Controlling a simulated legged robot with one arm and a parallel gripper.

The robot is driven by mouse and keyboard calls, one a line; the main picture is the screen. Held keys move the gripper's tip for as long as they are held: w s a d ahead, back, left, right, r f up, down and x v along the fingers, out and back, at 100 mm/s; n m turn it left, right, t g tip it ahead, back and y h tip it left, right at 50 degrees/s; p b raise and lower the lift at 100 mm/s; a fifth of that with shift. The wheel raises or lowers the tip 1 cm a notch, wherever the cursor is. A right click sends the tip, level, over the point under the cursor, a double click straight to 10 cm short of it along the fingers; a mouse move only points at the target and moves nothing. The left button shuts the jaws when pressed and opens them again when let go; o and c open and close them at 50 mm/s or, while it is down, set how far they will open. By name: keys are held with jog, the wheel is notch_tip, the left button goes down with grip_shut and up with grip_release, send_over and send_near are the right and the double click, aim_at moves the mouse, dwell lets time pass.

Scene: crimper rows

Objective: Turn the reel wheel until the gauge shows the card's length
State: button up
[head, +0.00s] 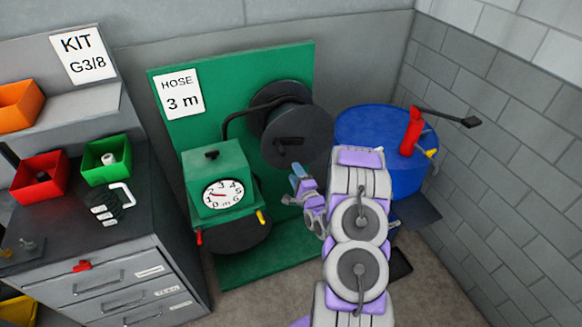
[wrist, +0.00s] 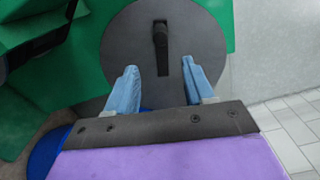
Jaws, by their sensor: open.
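The dark grey reel wheel (head: 297,137) stands in front of the green panel, with a black crank handle (head: 289,142) on its face. The card (head: 179,93) on the panel reads "HOSE 3 m". The round white gauge (head: 223,194) is on the front of a green box; its red needle lies toward the left of the dial, and the exact reading is too small to tell. My gripper (head: 302,182) is open and empty, just below the wheel. In the wrist view, the wheel (wrist: 120,45) is ahead, and the upright handle (wrist: 161,45) shows between and beyond the blue fingertips, apart from them.
A blue drum (head: 375,128) with a red-handled tool on top stands right of the wheel. A grey drawer cabinet (head: 110,270) with a red bin (head: 40,180) and a green bin (head: 107,160) is at left. A grey block wall closes the right side.

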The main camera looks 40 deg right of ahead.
jog(key=shift+v, duration=1)
dwell(0.9)
